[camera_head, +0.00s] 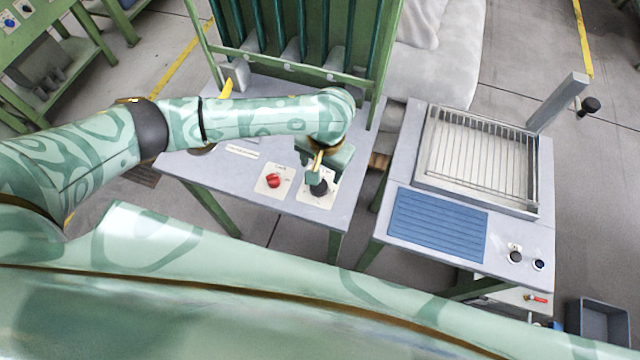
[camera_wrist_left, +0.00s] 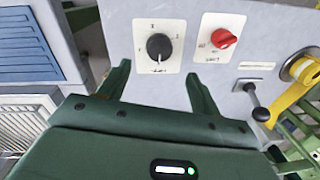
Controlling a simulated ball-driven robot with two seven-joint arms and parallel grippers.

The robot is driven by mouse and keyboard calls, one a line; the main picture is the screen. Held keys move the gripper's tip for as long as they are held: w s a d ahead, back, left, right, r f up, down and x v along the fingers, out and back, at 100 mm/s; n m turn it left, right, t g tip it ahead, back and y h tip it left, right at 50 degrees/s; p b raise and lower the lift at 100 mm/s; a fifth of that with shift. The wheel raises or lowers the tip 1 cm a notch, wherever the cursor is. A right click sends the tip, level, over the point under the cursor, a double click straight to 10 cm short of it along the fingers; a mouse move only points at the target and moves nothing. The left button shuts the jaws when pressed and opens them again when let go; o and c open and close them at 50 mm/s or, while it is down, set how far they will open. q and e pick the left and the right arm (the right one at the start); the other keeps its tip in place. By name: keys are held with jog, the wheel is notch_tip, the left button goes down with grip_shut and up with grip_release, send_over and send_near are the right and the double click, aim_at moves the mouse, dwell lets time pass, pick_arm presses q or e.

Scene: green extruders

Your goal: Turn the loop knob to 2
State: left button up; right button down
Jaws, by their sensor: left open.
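A black rotary knob (camera_head: 319,188) sits on a white plate on the grey table top. It also shows in the left wrist view (camera_wrist_left: 159,46), with small marks around it too small to read surely. A red knob (camera_head: 273,181) on its own white plate is beside it, and it shows in the left wrist view (camera_wrist_left: 224,38). I cannot read which plate is labelled loop. My left gripper (camera_head: 315,172) is just above the black knob. In the wrist view its fingers (camera_wrist_left: 157,74) are open and empty, with the black knob ahead between their tips. My right gripper is not in view.
A green rack (camera_head: 300,45) rises behind the table. A yellow-handled part and a black-ended lever (camera_wrist_left: 261,113) lie near the red knob. A second table with a wire grid (camera_head: 480,160) and blue ribbed mat (camera_head: 438,226) stands to the right, across a narrow gap.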

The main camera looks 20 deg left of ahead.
aim_at(319, 187)
pick_arm(q)
jog(key=f+b, duration=0.1)
jog(key=f, duration=0.2)
jog(key=f+b, duration=0.1)
jog(key=f, duration=0.2)
jog(key=f+b, duration=0.1)
jog(key=f, duration=0.2)
jog(key=shift+a+b, duration=0.25)
jog(key=shift+b, duration=0.15)
